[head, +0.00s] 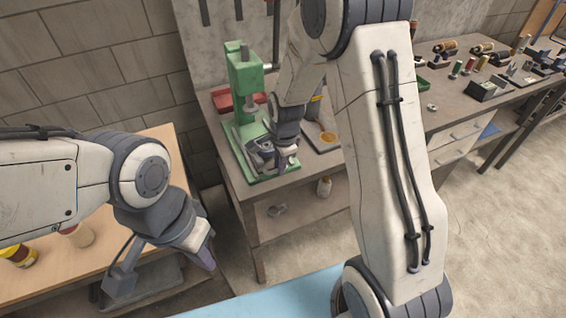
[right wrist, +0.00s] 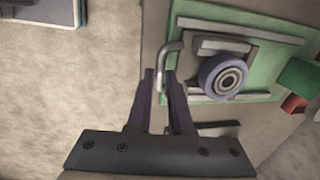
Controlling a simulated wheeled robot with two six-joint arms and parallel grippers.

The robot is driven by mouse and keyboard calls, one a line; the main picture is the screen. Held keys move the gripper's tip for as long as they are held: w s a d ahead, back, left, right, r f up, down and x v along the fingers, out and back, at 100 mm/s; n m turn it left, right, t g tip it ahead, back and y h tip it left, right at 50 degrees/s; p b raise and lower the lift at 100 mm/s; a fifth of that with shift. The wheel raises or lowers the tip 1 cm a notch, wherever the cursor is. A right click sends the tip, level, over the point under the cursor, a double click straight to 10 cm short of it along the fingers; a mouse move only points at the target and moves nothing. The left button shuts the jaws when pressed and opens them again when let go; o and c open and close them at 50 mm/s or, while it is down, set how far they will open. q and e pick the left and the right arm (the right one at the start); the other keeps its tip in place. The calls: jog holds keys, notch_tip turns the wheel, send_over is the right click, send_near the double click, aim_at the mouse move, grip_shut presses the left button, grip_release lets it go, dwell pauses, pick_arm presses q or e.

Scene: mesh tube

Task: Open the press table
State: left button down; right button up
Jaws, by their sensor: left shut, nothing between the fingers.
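The green press (head: 245,85) stands on a workbench, its green base plate (head: 290,173) carrying a grey slotted table (head: 243,142). In the right wrist view, the green base (right wrist: 185,18) holds grey bars and a round lilac part with a metal ring (right wrist: 226,78). A bent grey metal handle (right wrist: 172,50) sticks out at its left side. My right gripper (head: 284,160) is low over the press base. In its wrist view, its fingers (right wrist: 160,78) are slightly parted on either side of the handle's end; whether they grip it is unclear. My left gripper (head: 208,264) is shut and empty, away from the press.
A red bin (head: 222,101) stands behind the press. A wooden table (head: 60,262) with a jar (head: 18,255) is at the left. The bench on the right (head: 455,108) holds several spools and small parts. Floor is clear at right.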

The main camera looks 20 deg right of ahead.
jog(key=shift+o, duration=1.2)
jog(key=shift+a, duration=0.15)
notch_tip(320, 180, up, 10)
jog(key=s, duration=0.1)
jog(key=shift+s+d+r+b, duration=0.15)
jog(key=shift+s+d+b, duration=0.05)
jog(key=shift+s+b, duration=0.2)
jog(key=s+a+r+n+g, duration=0.1)
jog(key=s+a+n, duration=0.4)
jog(key=s+n, duration=0.7)
jog(key=s+a+r+n+g, duration=0.1)
jog(key=s+a+n, duration=0.5)
jog(key=s+n, duration=0.5)
jog(key=shift+s+a+r+n+y, duration=0.2)
jog(key=shift+s+r+n+y, duration=0.2)
jog(key=shift+s, duration=0.8)
